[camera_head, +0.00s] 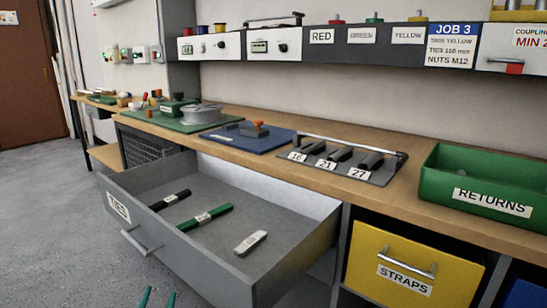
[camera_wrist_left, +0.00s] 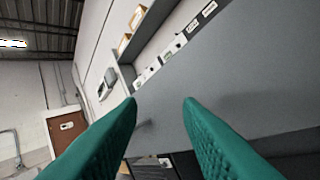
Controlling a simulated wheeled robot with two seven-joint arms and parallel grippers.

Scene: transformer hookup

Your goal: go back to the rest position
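My left gripper (camera_head: 158,299) shows only as two green fingertips at the bottom edge of the head view, in front of the open drawer. In the left wrist view the two green fingers of the left gripper (camera_wrist_left: 160,112) stand well apart with nothing between them. The grey drawer (camera_head: 290,250) is pulled out. It holds a black bundle (camera_head: 170,201), a green bundle (camera_head: 205,217) and a pale grey piece (camera_head: 250,243). My right gripper is in neither view.
The wooden workbench (camera_head: 410,218) carries a blue mat (camera_head: 235,143), a grey rack (camera_head: 375,178) labelled 16, 21 and 27, and a green RETURNS bin (camera_head: 490,209). A yellow STRAPS drawer (camera_head: 375,248) is shut below. Grey floor (camera_head: 50,230) is clear at the left.

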